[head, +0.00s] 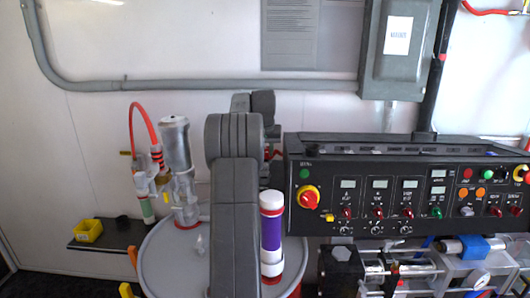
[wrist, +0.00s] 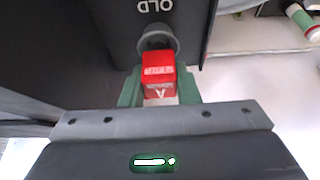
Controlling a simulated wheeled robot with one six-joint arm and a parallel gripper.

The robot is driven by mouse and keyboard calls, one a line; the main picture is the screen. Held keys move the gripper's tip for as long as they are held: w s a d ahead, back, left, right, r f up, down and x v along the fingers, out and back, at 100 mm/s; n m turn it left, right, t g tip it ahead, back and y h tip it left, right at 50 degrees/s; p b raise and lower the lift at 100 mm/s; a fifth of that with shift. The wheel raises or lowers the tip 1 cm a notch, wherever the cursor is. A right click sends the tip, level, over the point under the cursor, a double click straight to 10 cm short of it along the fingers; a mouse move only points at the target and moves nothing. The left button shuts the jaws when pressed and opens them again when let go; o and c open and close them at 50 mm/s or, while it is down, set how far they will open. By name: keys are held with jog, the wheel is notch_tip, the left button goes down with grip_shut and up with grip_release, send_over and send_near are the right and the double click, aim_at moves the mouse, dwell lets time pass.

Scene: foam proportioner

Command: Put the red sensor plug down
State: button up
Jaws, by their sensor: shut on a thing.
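The red sensor plug (wrist: 158,72) is a red block with white lettering, including an "A", in the middle of the wrist view. My gripper (wrist: 158,88) is shut on it, with a green finger on each side. The far end of the plug is at a grey round fitting (wrist: 157,38) on a dark surface marked "OLD" (wrist: 154,6). I cannot tell whether the plug is in the fitting or only in front of it. In the head view my own arm hides the gripper and plug.
A black control panel (head: 345,217) with knobs stands right of my arm. A drum (head: 160,262) with a pump (head: 177,150) stands left. A purple-labelled cylinder (head: 271,232) is close beside my arm. A yellow bin (head: 88,231) sits on a dark shelf (head: 112,245).

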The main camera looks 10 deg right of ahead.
jog(key=shift+f, duration=0.45)
jog(key=shift+f, duration=0.1)
jog(key=o, duration=1)
jog(key=shift+c, duration=0.2)
jog(key=d+b+v, duration=0.1)
jog(key=v, duration=1.1)
jog(key=shift+a+b, duration=0.4)
jog(key=shift+a, duration=0.05)
